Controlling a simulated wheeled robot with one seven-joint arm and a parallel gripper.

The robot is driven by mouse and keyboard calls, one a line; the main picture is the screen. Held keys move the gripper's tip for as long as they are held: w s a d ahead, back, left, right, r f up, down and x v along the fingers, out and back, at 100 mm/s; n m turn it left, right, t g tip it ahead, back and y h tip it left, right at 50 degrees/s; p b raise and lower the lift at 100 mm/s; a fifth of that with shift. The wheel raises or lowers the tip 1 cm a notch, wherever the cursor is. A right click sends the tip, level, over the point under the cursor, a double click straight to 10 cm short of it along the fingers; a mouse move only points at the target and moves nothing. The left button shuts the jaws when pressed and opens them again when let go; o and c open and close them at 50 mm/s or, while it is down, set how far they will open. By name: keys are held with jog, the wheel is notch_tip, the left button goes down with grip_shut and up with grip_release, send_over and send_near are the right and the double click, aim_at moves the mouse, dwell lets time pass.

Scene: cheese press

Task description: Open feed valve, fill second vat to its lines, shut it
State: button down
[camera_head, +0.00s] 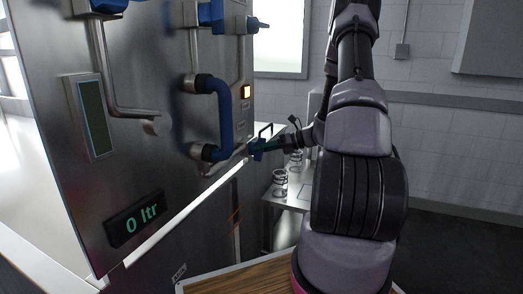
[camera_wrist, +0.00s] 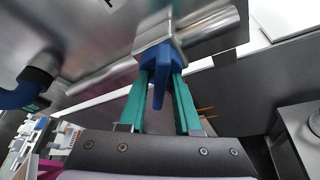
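A blue valve handle (camera_wrist: 158,78) sits on a metal pipe end (camera_wrist: 205,30) in the wrist view, its tapered lever pointing toward me. My gripper's green fingers (camera_wrist: 160,98) stand apart, one on each side of the lever. Whether they press on it is not clear. In the head view my gripper (camera_head: 262,148) is at the same blue handle, low on the machine's side, and its fingertips are small there. The steel machine (camera_head: 150,60) carries a display (camera_head: 136,219) reading 0 ltr. The second vat and its lines cannot be made out.
More pipes with blue fittings (camera_head: 209,12) are above. A metal side table (camera_head: 290,192) with coiled items (camera_head: 280,177) stands below and behind. A wooden surface (camera_head: 240,285) lies at the front.

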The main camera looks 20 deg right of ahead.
dwell(0.3)
jog(key=n+t+h, duration=0.1)
jog(key=n, duration=0.1)
jog(key=shift+s+n+h, duration=0.1)
jog(key=shift+n+h, duration=0.2)
jog(key=shift+n+t+h, duration=0.4)
jog(key=shift+n+h, duration=0.2)
jog(key=shift+n, duration=0.4)
jog(key=c, duration=0.9)
grip_release()
jog(key=shift+o, duration=0.2)
jog(key=v, duration=1)
jog(key=shift+s+d, duration=0.25)
jog(key=shift+s, duration=0.1)
